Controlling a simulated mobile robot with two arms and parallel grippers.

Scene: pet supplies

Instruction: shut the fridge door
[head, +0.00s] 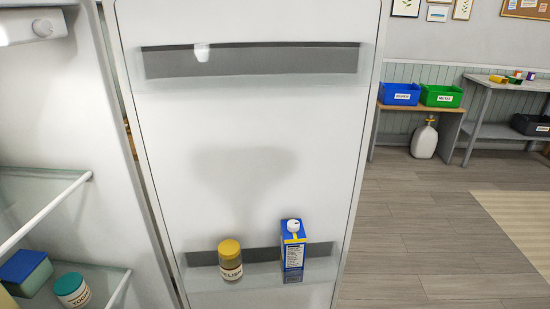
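The fridge door (230,130) stands open in the middle of the head view, with its inner face toward me. Its upper shelf (300,62) holds a small white item (202,52). Its lower shelf holds a jar with a yellow lid (230,260) and a blue and yellow carton with a white cap (293,247). The fridge interior (60,110) is open at the left. Neither of my grippers shows in this view.
Glass shelves (40,205) inside the fridge hold a blue box (25,272) and a teal-lidded tub (72,290). At the back right are a blue bin (399,94), a green bin (441,96), a pale canister (424,140) and a grey table (488,100). The wooden floor (420,230) right of the door is clear.

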